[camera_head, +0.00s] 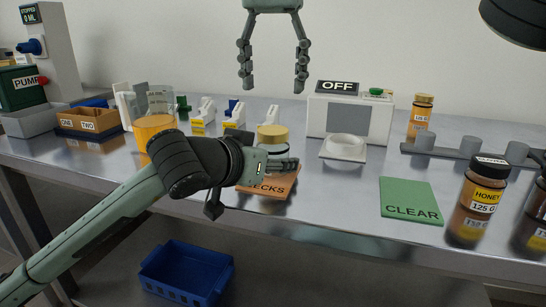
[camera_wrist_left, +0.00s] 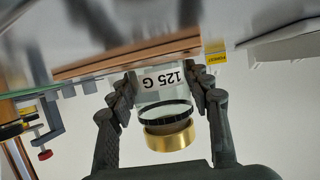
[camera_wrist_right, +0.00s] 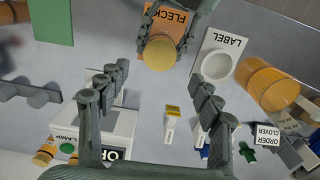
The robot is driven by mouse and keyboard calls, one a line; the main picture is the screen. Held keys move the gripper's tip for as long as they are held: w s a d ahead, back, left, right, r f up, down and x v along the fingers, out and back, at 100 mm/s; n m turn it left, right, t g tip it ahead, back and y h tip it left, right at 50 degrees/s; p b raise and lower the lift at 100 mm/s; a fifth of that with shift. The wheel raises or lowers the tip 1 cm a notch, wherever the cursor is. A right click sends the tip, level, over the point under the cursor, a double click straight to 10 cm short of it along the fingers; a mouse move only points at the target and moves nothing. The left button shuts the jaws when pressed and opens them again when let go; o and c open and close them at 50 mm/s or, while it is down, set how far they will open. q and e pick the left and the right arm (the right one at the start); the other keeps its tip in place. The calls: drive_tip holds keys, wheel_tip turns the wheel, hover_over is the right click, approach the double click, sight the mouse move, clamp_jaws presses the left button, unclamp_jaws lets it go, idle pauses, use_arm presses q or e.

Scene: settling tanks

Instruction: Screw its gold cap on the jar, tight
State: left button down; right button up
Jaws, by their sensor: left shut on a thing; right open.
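The jar is clear glass with a "125 G" label and a black ring near its neck; it shows in the left wrist view (camera_wrist_left: 160,97). Its gold cap (camera_wrist_left: 170,140) sits on the mouth; I cannot tell how tight it is. The cap shows from the side in the head view (camera_head: 272,133) and from above in the right wrist view (camera_wrist_right: 160,52). My left gripper (camera_wrist_left: 164,76) is shut around the jar's body, below the cap, at the orange FLECKS mat (camera_head: 268,188). My right gripper (camera_head: 273,85) is open and empty, high above the bench, pointing down.
A honey jar (camera_head: 486,182) stands at the right, beyond the green CLEAR mat (camera_head: 410,198). A white box marked OFF (camera_head: 378,122) and a white round holder (camera_head: 344,150) stand behind. A beaker of amber liquid (camera_head: 154,128) stands left. A blue crate (camera_head: 187,275) is below.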

sight(273, 130)
idle(0.3)
drive_tip(key=shift+f, duration=4)
